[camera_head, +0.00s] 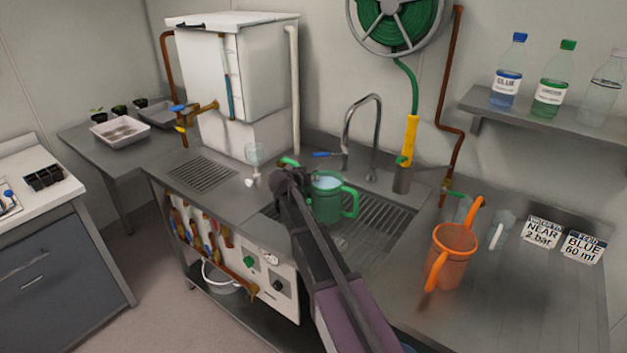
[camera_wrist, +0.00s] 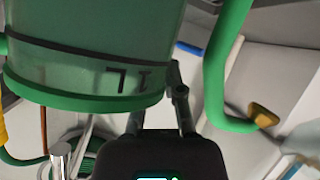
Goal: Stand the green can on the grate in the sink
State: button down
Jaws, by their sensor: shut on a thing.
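The green can (camera_head: 328,203) is a translucent jug with a green handle on its right in the head view. My gripper (camera_head: 293,176) reaches it from the front left and is shut on it. In the wrist view the can (camera_wrist: 100,60) fills the upper left, its marking upside down, with the fingers (camera_wrist: 165,95) against its side. The can appears upright above the slotted grate (camera_head: 380,217) in the sink. My arm hides its lower left side, so I cannot tell whether its base touches the grate.
An orange can (camera_head: 453,257) stands on the counter right of the sink, near clear cups and two label cards (camera_head: 583,248). A tap (camera_head: 375,140) rises behind the sink, beside a yellow-handled hose (camera_head: 409,140). A small clear funnel (camera_head: 254,155) stands left.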

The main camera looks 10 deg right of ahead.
jog(key=c, duration=0.7)
grip_release()
jog(key=shift+p+v, duration=2.7)
jog(key=shift+v, duration=3.35)
